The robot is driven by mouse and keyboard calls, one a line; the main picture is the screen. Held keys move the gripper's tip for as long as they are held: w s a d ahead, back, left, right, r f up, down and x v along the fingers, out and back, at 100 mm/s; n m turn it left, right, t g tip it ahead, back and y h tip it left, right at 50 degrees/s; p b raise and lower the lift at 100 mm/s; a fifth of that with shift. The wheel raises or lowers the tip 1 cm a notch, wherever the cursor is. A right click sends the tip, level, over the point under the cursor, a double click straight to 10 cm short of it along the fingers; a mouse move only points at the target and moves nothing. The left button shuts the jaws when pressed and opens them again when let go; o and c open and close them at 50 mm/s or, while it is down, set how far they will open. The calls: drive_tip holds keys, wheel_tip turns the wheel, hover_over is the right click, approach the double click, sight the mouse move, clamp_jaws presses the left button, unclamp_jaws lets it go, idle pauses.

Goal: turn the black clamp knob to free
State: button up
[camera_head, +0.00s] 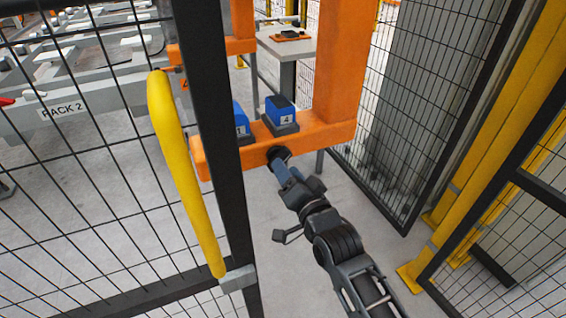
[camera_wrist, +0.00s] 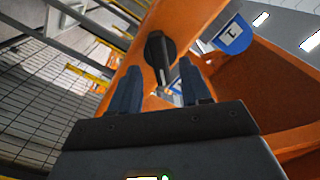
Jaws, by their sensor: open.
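The black clamp knob (camera_head: 279,152) sits on the front face of an orange beam (camera_head: 318,132), below the blue block marked 4. In the wrist view the knob (camera_wrist: 156,46) is a round black body with a narrow grip bar pointing down toward me. My gripper (camera_head: 281,165) is at the knob in the head view. In the wrist view my gripper (camera_wrist: 158,68) is open, with one dark blue finger on each side of the bar's lower end. Gaps show beside the bar; I see no clear contact.
Blue block 4 (camera_head: 281,111) and another blue block (camera_head: 241,120) stand on the beam. A black mesh gate with a yellow handle (camera_head: 180,165) is at left. Mesh panels and yellow posts (camera_head: 500,130) stand at right. A small table (camera_head: 290,43) is behind.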

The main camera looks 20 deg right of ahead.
sight(284, 153)
drive_tip(key=shift+w, duration=1.6)
clamp_jaws()
